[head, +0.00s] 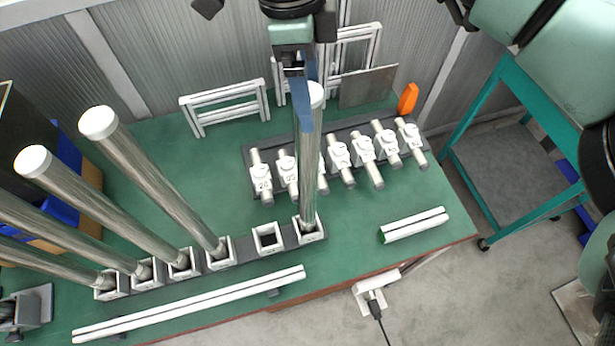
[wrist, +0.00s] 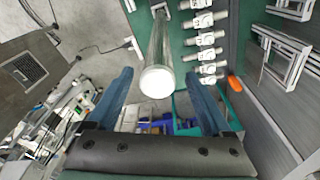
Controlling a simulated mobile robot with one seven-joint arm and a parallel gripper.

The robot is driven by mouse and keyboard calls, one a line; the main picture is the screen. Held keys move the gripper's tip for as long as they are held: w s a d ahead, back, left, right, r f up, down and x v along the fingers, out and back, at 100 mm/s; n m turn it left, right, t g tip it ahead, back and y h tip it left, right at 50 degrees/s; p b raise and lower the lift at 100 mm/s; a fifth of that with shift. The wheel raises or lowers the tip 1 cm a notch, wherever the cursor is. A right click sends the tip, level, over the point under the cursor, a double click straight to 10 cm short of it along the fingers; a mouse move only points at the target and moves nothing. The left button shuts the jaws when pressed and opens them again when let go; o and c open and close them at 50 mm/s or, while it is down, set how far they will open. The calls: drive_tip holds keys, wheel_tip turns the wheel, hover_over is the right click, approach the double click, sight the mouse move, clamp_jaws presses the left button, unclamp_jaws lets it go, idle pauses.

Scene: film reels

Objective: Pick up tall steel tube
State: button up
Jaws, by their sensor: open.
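A tall steel tube (head: 309,185) with a white cap stands upright in the right-end socket of a dark rack (head: 247,246). My gripper (head: 304,128) is open above the bench, with its blue fingers pointing down beside the top of this tube. In the wrist view the white cap (wrist: 158,82) shows between the spread fingers of my gripper (wrist: 158,74), with space on both sides. No contact shows. Several more tall steel tubes (head: 165,190) stand in sockets to the left. The socket beside the right-end tube is empty (head: 268,238).
A holder with several short clamped cylinders (head: 339,155) lies behind the tube. White frames (head: 225,106), a grey plate (head: 367,86) and an orange object (head: 408,98) stand at the back. White bars (head: 190,305) lie in front. Bare green bench (head: 355,212) shows right of the tube.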

drive_tip(key=shift+s+f+p, duration=0.15)
drive_tip(key=shift+f+p, duration=0.1)
drive_tip(key=shift+p, duration=0.1)
wheel_tip(320, 180, down, 4)
drive_tip(key=shift+d+f+p, duration=0.15)
drive_tip(key=shift+f+p, duration=0.1)
drive_tip(key=shift+p, duration=0.7)
clamp_jaws()
drive_tip(key=shift+r, duration=0.15)
